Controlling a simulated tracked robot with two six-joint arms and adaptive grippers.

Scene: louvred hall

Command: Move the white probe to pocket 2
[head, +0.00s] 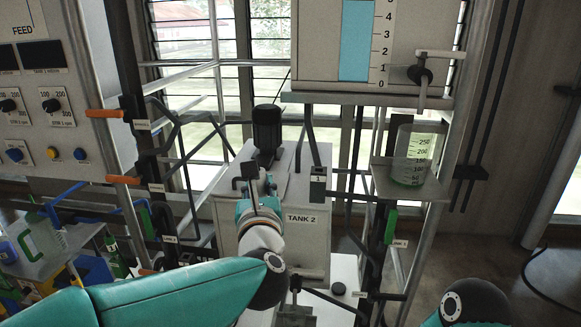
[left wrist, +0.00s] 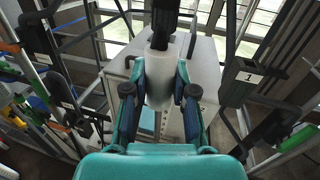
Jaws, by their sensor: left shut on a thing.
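My left gripper (head: 257,192) is in front of the tank marked TANK 2 (head: 303,245) in the head view. In the left wrist view my left gripper (left wrist: 162,95) is shut on the white probe (left wrist: 159,82), a pale cylinder between its two fingers. A dark shape stands directly behind the probe's upper end; I cannot tell whether they touch. In the head view the gripper largely hides the probe. A pocket marked 1 (head: 317,184) is to the right of the gripper, and shows in the left wrist view (left wrist: 240,82). I cannot make out a pocket marked 2. My right gripper is out of view.
A black motor (head: 267,130) stands on the tank, behind my gripper. Dark rails and bars run on both sides. A beaker of green liquid (head: 413,155) stands on a shelf at right. A control panel (head: 40,100) is at left. Open floor shows at right.

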